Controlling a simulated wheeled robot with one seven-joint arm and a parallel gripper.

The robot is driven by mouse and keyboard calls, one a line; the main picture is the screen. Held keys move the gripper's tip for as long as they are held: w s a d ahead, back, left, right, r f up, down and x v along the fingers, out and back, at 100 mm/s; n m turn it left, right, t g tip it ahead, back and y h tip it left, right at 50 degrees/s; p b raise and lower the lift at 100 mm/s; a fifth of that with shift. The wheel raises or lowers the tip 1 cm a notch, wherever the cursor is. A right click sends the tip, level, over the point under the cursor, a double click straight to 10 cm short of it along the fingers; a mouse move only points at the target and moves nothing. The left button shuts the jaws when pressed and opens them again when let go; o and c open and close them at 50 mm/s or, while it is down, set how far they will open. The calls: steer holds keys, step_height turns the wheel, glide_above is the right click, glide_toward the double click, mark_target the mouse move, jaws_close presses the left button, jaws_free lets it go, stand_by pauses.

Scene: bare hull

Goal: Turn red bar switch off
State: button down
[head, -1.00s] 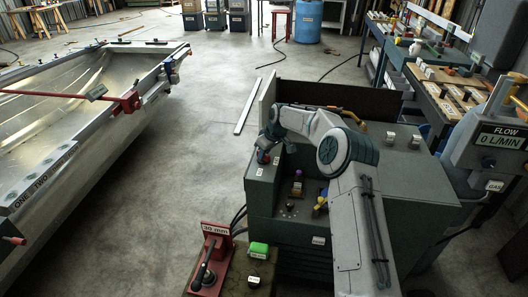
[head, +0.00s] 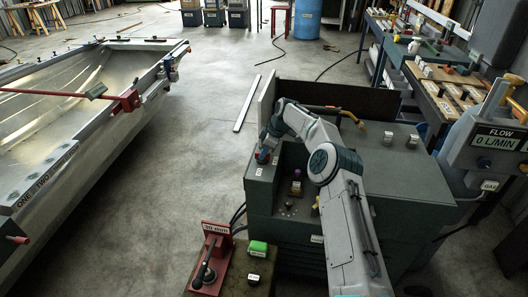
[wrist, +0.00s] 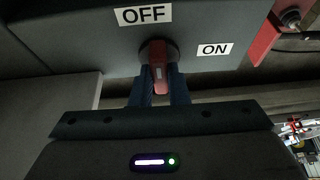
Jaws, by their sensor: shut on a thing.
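The red bar switch (wrist: 158,68) shows in the wrist view, on a dark round base on the grey cabinet face. Its bar stands nearly upright in that picture. An OFF label (wrist: 143,16) is above it and an ON label (wrist: 214,49) is to its right. My gripper (wrist: 159,88) has its two blue fingers on either side of the bar, shut on it. In the head view my gripper (head: 264,154) is at the left part of the grey-green cabinet (head: 262,192). The switch is hard to make out there.
The cabinet's recess holds a purple-topped knob (head: 297,173) and other small controls close to my arm. Open floor lies left, towards the metal hull (head: 110,105).

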stand_by(0.3)
steer(key=c, duration=1.4)
jaws_free()
steer(key=w+v, duration=0.1)
steer(key=v, duration=1.2)
steer(key=shift+s+r+b, duration=0.4)
steer(key=shift+s+r, duration=0.05)
steer(key=shift+s, duration=0.05)
steer(key=shift+r, duration=0.1)
